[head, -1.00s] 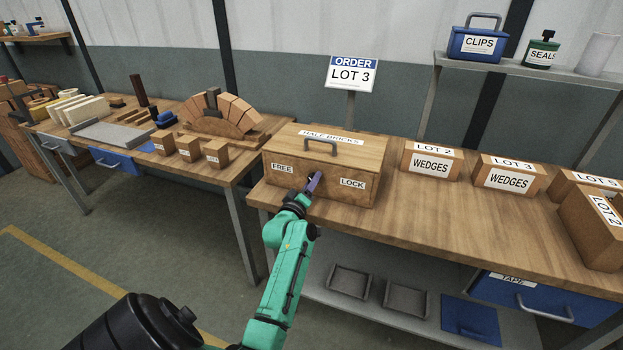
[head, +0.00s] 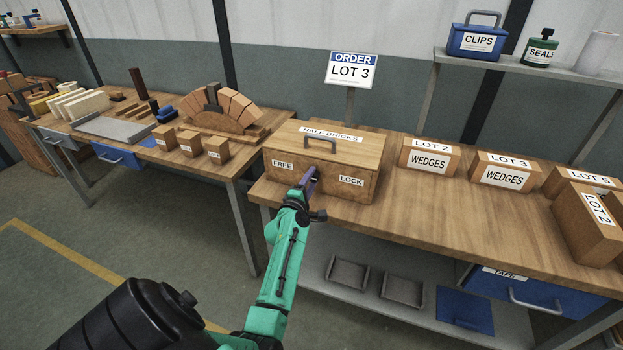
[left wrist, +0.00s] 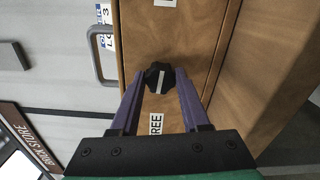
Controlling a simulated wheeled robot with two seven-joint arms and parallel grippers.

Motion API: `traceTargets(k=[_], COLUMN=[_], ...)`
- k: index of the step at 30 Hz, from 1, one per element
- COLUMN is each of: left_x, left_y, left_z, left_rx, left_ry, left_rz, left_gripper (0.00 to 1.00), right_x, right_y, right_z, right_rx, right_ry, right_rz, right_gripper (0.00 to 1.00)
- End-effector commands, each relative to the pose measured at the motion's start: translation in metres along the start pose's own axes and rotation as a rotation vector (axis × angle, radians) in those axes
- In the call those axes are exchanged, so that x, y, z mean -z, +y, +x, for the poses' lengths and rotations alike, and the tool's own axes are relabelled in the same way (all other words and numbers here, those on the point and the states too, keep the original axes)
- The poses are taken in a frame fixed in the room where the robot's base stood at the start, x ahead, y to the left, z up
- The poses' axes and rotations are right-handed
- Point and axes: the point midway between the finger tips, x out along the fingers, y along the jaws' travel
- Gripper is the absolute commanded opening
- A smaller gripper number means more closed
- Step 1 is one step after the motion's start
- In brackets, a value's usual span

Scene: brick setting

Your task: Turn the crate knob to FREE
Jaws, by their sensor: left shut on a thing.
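The wooden crate (head: 345,160), labelled HALF BRICKS, stands on the bench with a handle on its lid. Its front has a FREE label (head: 282,166) at left and a LOCK label (head: 351,181) at right. The black knob (left wrist: 158,78) shows in the left wrist view, with a white line along the direction between the two labels; I cannot tell which end is the pointer. My left gripper (head: 311,174) is at the crate front, its purple fingers shut on the knob, one on each side. In the head view the gripper hides the knob. My right gripper is not in view.
Wedge boxes (head: 430,158) stand right of the crate, with bare bench between. Small wooden blocks (head: 190,143) and a brick arch (head: 222,110) are on the left table. An order sign (head: 351,71) reading LOT 3 stands behind the crate.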

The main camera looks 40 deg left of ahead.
Motion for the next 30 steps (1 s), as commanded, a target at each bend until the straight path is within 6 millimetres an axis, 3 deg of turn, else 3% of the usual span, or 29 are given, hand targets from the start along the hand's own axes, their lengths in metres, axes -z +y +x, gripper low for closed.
traceTargets(k=[18, 19, 21, 30], left_x=[-0.0005, -0.0004, -0.0004, -0.0002], left_y=[-0.0011, -0.0011, -0.0010, -0.0002], left_z=[-0.0001, -0.0001, -0.0001, -0.0006], left_rx=[0.002, 0.002, 0.002, 0.001], left_ry=[-0.001, -0.001, -0.001, 0.000], left_rz=[-0.051, -0.051, -0.051, -0.050], left_gripper=[0.00, 0.53, 0.76, 0.76], right_x=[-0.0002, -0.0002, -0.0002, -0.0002], right_y=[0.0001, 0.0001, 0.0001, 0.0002], right_z=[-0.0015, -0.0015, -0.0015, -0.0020], right_rx=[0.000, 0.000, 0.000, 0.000], right_ry=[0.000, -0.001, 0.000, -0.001], right_rz=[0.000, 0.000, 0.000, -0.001], right_gripper=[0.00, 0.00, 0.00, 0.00])
